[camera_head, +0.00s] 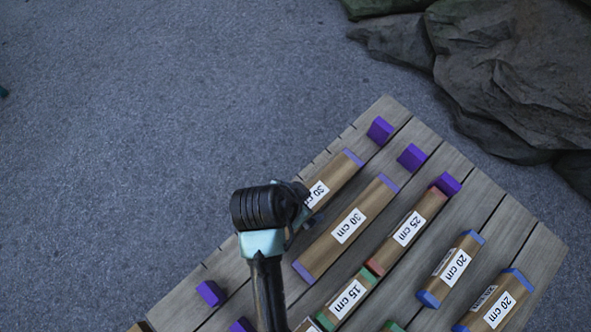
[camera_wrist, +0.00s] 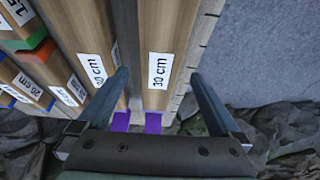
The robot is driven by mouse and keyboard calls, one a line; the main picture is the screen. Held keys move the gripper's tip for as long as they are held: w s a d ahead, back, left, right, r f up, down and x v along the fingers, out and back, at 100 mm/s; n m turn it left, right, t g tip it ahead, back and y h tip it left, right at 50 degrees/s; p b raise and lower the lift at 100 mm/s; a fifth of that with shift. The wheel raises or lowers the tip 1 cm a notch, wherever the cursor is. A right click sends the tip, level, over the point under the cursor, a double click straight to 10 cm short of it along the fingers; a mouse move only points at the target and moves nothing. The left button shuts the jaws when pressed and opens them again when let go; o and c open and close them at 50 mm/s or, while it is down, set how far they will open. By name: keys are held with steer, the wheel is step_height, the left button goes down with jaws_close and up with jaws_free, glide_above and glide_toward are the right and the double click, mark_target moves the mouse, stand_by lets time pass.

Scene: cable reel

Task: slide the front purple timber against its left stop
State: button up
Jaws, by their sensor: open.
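Two timbers with purple ends and 30 cm labels lie parallel on a slatted wooden deck (camera_head: 493,232). The outer timber (camera_head: 338,172) is partly hidden by my arm in the head view; the inner timber (camera_head: 365,216) shows whole. Purple stop blocks stand near the upper right (camera_head: 380,130) and lower left (camera_head: 210,292), apart from the visible timber ends. My gripper (camera_head: 306,218) is over the outer timber's lower left part. In the wrist view my open fingers (camera_wrist: 159,84) appear either side of the outer timber (camera_wrist: 163,36). Contact cannot be told.
Timbers labelled 25 cm (camera_head: 407,231), 15 cm (camera_head: 347,300) and 20 cm (camera_head: 452,268) lie to the right on the deck. Another purple stop (camera_head: 447,184) stands by the 25 cm timber. Grey ground (camera_head: 150,110) is clear at left; dark rocks (camera_head: 510,70) lie at upper right.

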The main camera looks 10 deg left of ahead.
mark_target(309, 202)
steer(key=shift+b+x, duration=0.55)
steer(key=shift+x, duration=2.2)
jaws_close()
